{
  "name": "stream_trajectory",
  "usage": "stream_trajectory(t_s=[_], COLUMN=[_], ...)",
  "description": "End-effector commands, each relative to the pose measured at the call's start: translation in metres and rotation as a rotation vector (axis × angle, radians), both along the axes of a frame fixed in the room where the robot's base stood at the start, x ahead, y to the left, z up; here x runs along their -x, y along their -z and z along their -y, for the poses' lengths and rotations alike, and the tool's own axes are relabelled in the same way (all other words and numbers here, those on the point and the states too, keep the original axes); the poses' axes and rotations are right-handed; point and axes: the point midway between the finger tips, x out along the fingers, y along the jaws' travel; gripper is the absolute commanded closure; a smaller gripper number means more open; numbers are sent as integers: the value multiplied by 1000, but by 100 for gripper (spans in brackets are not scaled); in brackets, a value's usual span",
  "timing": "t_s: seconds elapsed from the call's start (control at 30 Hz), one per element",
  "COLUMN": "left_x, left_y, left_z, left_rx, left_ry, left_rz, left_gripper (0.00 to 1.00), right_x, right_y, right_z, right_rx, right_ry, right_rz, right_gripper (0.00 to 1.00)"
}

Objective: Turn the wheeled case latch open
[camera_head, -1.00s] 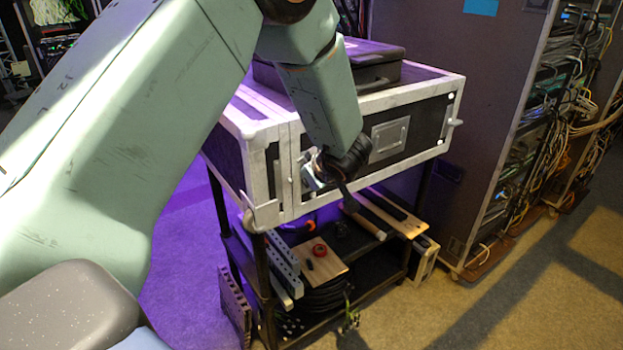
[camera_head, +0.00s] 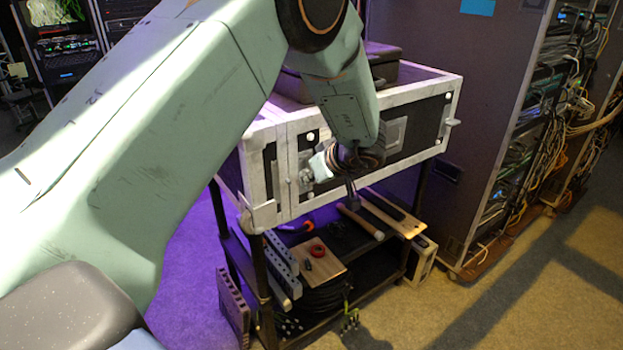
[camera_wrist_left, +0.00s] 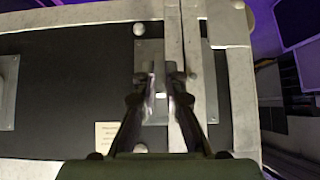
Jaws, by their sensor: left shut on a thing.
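The wheeled case (camera_head: 268,190) is black with pale metal edging and stands on top of a dark cart. Its latch plate (camera_head: 306,184) is on the front, near the left end. My left gripper (camera_head: 321,168) is at this plate. In the left wrist view my left gripper (camera_wrist_left: 160,72) has its two fingers on the metal latch plate (camera_wrist_left: 149,52), close to the pale vertical bar. It is shut on the latch, a small bright metal part that the fingers mostly hide. The latch's exact angle cannot be told. My right gripper is not in view.
A dark flat box (camera_head: 385,62) lies on the case. A recessed handle plate (camera_head: 392,134) is to the right of my gripper. The cart's lower shelves hold boards, a red tape roll (camera_head: 317,250) and coiled cable. A tall rack (camera_head: 440,110) stands behind at the right.

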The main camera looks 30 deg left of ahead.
Motion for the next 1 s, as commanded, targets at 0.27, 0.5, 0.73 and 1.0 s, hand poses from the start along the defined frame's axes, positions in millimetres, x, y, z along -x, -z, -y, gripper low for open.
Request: stream_trajectory(t_s=[0.27, 0.5, 0.73, 1.0], left_x=[-1, -1, -1, 2], left_y=[-2, -1, -1, -11], left_z=[-1, -1, 0, 9], left_rx=[-5, -2, -2, -3], left_ry=[3, 2, 1, 3], left_rz=[1, 2, 1, 4], left_gripper=[88, 68, 67, 67], right_x=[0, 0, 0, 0], right_y=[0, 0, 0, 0], right_z=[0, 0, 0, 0], right_rx=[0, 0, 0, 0], right_ry=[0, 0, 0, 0], right_rz=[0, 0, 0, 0], right_gripper=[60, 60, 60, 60])
